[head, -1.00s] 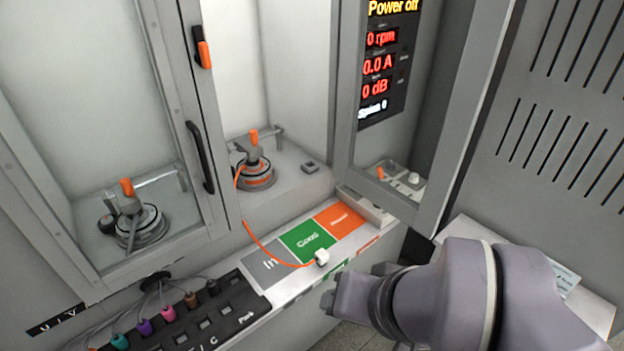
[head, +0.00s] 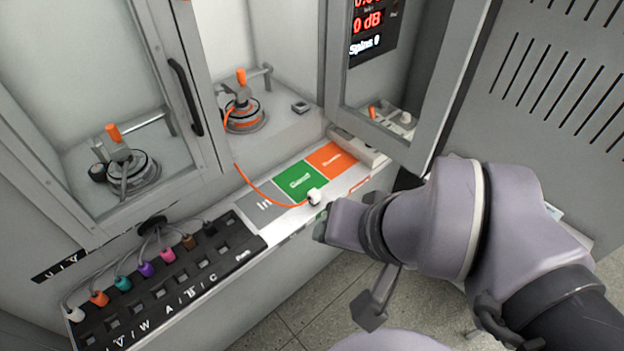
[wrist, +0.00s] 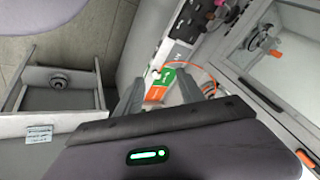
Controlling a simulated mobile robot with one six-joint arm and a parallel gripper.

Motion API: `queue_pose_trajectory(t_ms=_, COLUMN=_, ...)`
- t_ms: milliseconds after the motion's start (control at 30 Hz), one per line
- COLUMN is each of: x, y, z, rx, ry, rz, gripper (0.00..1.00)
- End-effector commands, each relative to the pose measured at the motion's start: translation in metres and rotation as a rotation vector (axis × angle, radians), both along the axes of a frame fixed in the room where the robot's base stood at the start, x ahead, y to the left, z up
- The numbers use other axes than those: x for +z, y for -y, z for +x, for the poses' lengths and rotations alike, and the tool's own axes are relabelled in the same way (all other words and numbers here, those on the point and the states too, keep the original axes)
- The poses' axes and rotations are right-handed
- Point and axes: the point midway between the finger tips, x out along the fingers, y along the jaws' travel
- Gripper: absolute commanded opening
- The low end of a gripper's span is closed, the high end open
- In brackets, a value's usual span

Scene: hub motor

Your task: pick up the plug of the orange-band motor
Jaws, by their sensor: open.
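The plug (head: 315,196) is a small white block on the front ledge, at the edge of the green field. An orange cable (head: 268,197) runs from it up to the orange-band motor (head: 243,115), which sits in the open bay behind. My gripper (head: 324,222) is just in front of the ledge, below and close to the plug in the head view, apart from it as far as I can tell. The wrist view shows my gripper's two fingers (wrist: 162,92) spread and empty, with the coloured fields beyond them.
A black socket strip (head: 165,290) with several coloured plugs lies left on the ledge. A second motor (head: 128,168) stands behind the closed left door with its black handle (head: 186,96). A framed panel (head: 410,150) stands at right. Floor (head: 290,310) shows in front of the ledge.

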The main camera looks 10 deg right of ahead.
Motion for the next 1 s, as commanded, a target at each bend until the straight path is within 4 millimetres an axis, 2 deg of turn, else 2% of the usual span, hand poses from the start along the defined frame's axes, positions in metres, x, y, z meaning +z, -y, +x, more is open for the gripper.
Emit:
queue_pose_trajectory(t_ms=200, x=0.0, y=0.0, z=0.0, rx=0.0, ry=0.0, rz=0.0, gripper=0.45)
queue_pose_trajectory(t_ms=267, x=0.0, y=0.0, z=0.002, rx=0.003, ry=-0.001, rz=-0.003, gripper=0.56)
queue_pose_trajectory(t_ms=300, x=0.002, y=0.001, z=0.008, rx=0.018, ry=-0.004, rz=-0.011, gripper=0.56)
queue_pose_trajectory(t_ms=367, x=0.005, y=0.002, z=0.028, rx=0.062, ry=-0.018, rz=-0.039, gripper=0.56)
queue_pose_trajectory(t_ms=467, x=0.002, y=0.011, z=0.094, rx=0.207, ry=-0.049, rz=-0.121, gripper=0.56)
queue_pose_trajectory(t_ms=500, x=-0.006, y=0.016, z=0.127, rx=0.281, ry=-0.061, rz=-0.159, gripper=0.56)
queue_pose_trajectory(t_ms=567, x=-0.028, y=0.024, z=0.176, rx=0.393, ry=-0.079, rz=-0.21, gripper=0.56)
queue_pose_trajectory(t_ms=600, x=-0.048, y=0.031, z=0.206, rx=0.466, ry=-0.089, rz=-0.241, gripper=0.56)
queue_pose_trajectory(t_ms=667, x=-0.082, y=0.04, z=0.246, rx=0.569, ry=-0.102, rz=-0.279, gripper=0.56)
queue_pose_trajectory(t_ms=700, x=-0.107, y=0.046, z=0.267, rx=0.631, ry=-0.11, rz=-0.302, gripper=0.56)
queue_pose_trajectory(t_ms=833, x=-0.173, y=0.059, z=0.31, rx=0.781, ry=-0.122, rz=-0.349, gripper=0.56)
queue_pose_trajectory(t_ms=1000, x=-0.213, y=0.064, z=0.325, rx=0.847, ry=-0.126, rz=-0.367, gripper=0.56)
